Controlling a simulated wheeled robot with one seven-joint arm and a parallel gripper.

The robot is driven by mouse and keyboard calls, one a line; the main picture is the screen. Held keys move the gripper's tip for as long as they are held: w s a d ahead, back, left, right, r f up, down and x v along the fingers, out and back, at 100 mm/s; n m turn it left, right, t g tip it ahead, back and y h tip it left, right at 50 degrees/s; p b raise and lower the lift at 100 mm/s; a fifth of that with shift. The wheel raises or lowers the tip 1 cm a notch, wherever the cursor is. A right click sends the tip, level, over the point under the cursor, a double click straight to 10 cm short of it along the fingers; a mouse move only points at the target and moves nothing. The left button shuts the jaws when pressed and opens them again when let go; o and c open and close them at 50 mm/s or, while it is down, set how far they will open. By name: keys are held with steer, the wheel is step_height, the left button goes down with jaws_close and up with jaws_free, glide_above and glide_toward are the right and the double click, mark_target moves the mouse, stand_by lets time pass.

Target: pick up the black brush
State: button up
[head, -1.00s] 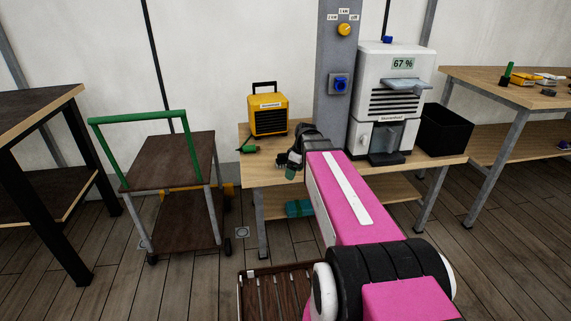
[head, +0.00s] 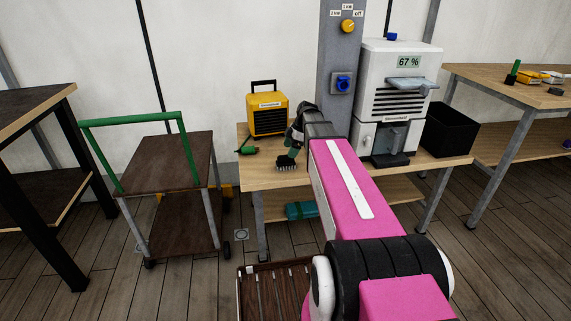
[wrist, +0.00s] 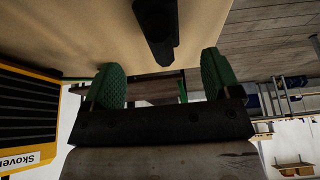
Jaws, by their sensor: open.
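The black brush (head: 286,166) lies on the wooden workbench (head: 262,180) near its front edge, with its bristles showing in the head view. In the wrist view a dark part of the brush (wrist: 157,28) shows at the top, beyond the fingertips. My gripper (head: 293,151) is just behind and above the brush in the head view, partly hidden by my arm. In the wrist view its two green fingers (wrist: 162,72) stand wide apart with nothing between them. The brush appears apart from the fingers.
A grey post (head: 338,60), a white machine (head: 395,95) and a black bin (head: 450,130) are to the right. A dark cart (head: 170,160) stands left.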

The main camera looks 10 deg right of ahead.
steer(key=shift+x, duration=3.35)
steer(key=shift+s+a+r, duration=0.1)
steer(key=shift+a+r, duration=0.05)
steer(key=c, duration=1.1)
steer(key=shift+r, duration=0.55)
steer(key=r, duration=0.2)
steer(key=a+r, duration=0.1)
steer(key=shift+s+r, duration=0.3)
steer(key=shift+s, duration=0.1)
steer(key=s+a+r, duration=0.5)
steer(key=a, duration=0.3)
steer(key=m+t+h, duration=0.5)
steer(key=m, duration=1.3)
glide_toward(280, 157)
step_height(280, 157, up, 2)
steer(key=w+d, duration=0.2)
steer(key=d, duration=0.1)
steer(key=shift+g, duration=0.3)
steer(key=s+r, duration=0.1)
steer(key=s, duration=0.1)
steer(key=s+r, duration=0.2)
steer(key=s, duration=0.1)
steer(key=s+r, duration=0.1)
steer(key=s, duration=0.2)
steer(key=shift+r, duration=0.2)
